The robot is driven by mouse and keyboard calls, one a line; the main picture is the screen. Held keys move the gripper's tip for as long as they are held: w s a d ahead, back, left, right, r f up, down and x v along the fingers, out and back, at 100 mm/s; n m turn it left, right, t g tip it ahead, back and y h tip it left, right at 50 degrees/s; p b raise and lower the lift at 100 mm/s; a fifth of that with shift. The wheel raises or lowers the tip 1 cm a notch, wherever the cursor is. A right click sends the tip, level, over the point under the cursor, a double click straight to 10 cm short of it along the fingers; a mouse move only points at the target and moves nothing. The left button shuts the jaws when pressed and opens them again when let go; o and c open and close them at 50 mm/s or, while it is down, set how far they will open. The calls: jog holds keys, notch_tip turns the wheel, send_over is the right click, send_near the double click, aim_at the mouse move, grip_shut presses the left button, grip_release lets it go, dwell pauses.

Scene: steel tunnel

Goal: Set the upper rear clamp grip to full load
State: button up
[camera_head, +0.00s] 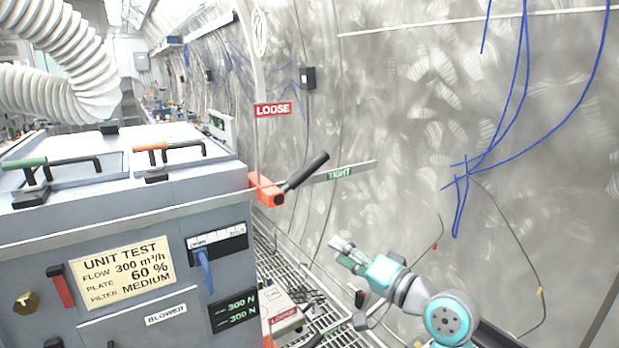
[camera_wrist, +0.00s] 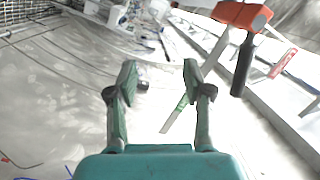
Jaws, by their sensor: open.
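The upper rear clamp (camera_head: 266,189) is an orange-red block on the rear right corner of the grey unit. Its black handle (camera_head: 306,170) slants up and to the right, between a red LOOSE sign (camera_head: 273,109) above and a green TIGHT sign (camera_head: 340,174) at right. In the wrist view the orange clamp (camera_wrist: 240,14) and black handle (camera_wrist: 243,68) are at upper right, and the green sign (camera_wrist: 174,113) shows beyond the fingers. My gripper (camera_head: 343,249) is open and empty, below and right of the handle, apart from it. It also shows in the wrist view (camera_wrist: 160,82).
A lower LOOSE sign (camera_head: 283,318) lies beside the unit. A slider with a blue lever (camera_head: 205,270) is on the front panel. Blue cables (camera_head: 468,170) hang on the curved wall at right.

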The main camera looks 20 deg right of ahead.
aim_at(314, 171)
notch_tip(314, 171, up, 16)
jog(key=d+n+g+y, duration=0.2)
jog(key=n+y, duration=0.1)
jog(key=x, duration=1)
jog(key=shift+s+a, duration=0.1)
jog(key=shift+a, duration=0.3)
grip_shut()
